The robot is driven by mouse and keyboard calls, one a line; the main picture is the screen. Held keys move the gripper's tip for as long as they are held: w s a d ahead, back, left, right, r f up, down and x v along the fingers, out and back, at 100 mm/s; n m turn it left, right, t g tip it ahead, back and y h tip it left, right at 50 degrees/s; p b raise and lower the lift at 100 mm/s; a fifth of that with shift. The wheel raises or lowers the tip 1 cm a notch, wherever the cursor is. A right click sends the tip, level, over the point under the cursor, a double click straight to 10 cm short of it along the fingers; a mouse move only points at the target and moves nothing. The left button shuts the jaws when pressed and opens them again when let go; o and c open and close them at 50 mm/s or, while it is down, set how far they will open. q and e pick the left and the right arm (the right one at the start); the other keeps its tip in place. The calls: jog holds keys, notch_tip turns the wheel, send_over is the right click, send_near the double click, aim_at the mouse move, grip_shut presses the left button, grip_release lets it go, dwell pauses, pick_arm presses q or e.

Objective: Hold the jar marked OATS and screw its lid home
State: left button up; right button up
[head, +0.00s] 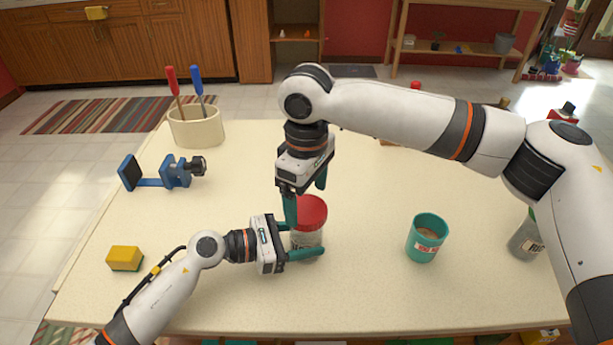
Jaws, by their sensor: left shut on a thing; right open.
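A jar (306,241) with clear sides stands upright on the table near the front middle. A red lid (311,213) sits on its top; I cannot tell how tightly. The jar's label is mostly covered by a finger, so I cannot read it. My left gripper (307,240) comes in from the left and is shut on the jar's body, one finger in front. My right gripper (306,204) points down from above at the lid. Its fingers are open, one at the lid's left side and one behind it; I cannot tell whether they touch it.
A teal cup (424,246) with a label and a grey jar (524,243) stand to the right. A blue clamp (174,175), a yellow and green sponge (125,257) and a cream crock (196,130) with red and blue-handled tools are on the left. The tabletop (215,185) between is clear.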

aim_at(306, 214)
jog(key=shift+f, duration=1.45)
jog(key=n, duration=0.5)
jog(key=shift+n, duration=0.4)
